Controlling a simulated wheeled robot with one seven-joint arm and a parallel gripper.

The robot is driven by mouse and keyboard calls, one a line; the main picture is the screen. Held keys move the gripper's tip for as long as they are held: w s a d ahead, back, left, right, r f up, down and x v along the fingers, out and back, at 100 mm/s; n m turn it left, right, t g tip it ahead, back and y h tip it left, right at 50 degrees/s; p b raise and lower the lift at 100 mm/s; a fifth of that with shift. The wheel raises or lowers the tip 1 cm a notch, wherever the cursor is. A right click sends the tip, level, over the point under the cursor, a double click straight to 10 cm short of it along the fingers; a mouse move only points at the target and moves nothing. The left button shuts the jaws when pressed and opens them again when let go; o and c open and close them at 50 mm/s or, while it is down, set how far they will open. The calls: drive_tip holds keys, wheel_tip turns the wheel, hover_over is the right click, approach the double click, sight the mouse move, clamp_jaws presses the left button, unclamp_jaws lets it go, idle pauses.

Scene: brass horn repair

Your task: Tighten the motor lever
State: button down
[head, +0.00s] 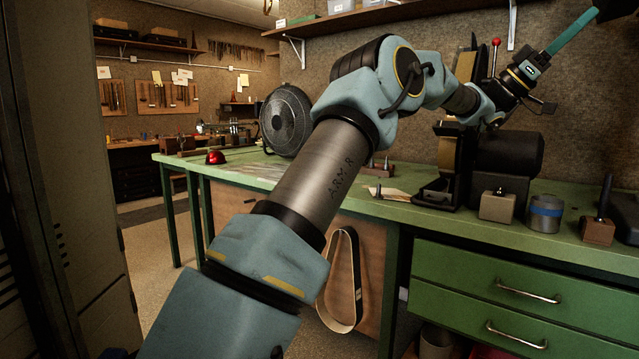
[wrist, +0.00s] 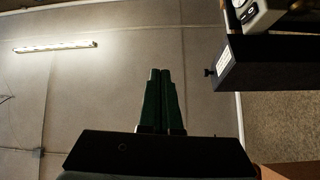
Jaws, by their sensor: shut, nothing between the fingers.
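A lever with a red ball knob (head: 496,41) on a thin upright rod stands by the belt machine on the green bench. I take it for the motor lever; its lower end is hidden behind my arm. The machine's dark motor body (head: 510,155) sits below my wrist. My gripper (head: 594,13) is up at the top right of the head view, right of the red knob and apart from it. In the wrist view its two green fingers (wrist: 160,72) lie together, empty, against the ceiling. The lever does not show there.
A wall shelf (head: 365,20) runs close above my arm.

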drive_tip(key=w+a+f+n+t+h+p, duration=0.1)
drive_tip(key=w+a+f+n+t+p, duration=0.15)
drive_tip(key=w+n+t, duration=0.85)
drive_tip(key=w+a+f+n+t+p, duration=0.15)
drive_tip(key=w+f+n+t, duration=0.35)
drive_tip(key=t, duration=1)
drive_tip(key=w+a+f+n+t+y+p, duration=0.1)
drive_tip(key=w+a+f+n+t+y, duration=0.2)
drive_tip(key=a+f+y, duration=0.45)
drive_tip(key=w+a+f+n+t+y+p, duration=0.15)
drive_tip(key=w+a+f+n+y, duration=0.3)
drive_tip(key=a, duration=0.65)
drive_tip(key=s+a+f+n+g+y+p, duration=0.1)
drive_tip(key=s+a+f+g+y, duration=0.2)
drive_tip(key=a+f, duration=0.45)
drive_tip(key=s+a+f+n+g+y+p, duration=0.1)
drive_tip(key=s+a+f+y, duration=0.3)
drive_tip(key=a, duration=0.6)
drive_tip(key=s+a+f+g+p, duration=0.1)
drive_tip(key=s+a+f+g, duration=0.1)
drive_tip(key=s+a, duration=0.2)
drive_tip(key=s+a+f+n+g+y, duration=0.1)
drive_tip(key=s+a, duration=0.4)
drive_tip(key=s, duration=0.6)
drive_tip(key=s+a+f+g+y+p, duration=0.1)
drive_tip(key=s+a+f+g, duration=0.2)
drive_tip(key=s, duration=0.5)
drive_tip(key=shift+a+f+n+g+p, duration=0.35)
drive_tip(key=shift+a+f, duration=0.45)
drive_tip(key=shift+a, duration=0.2)
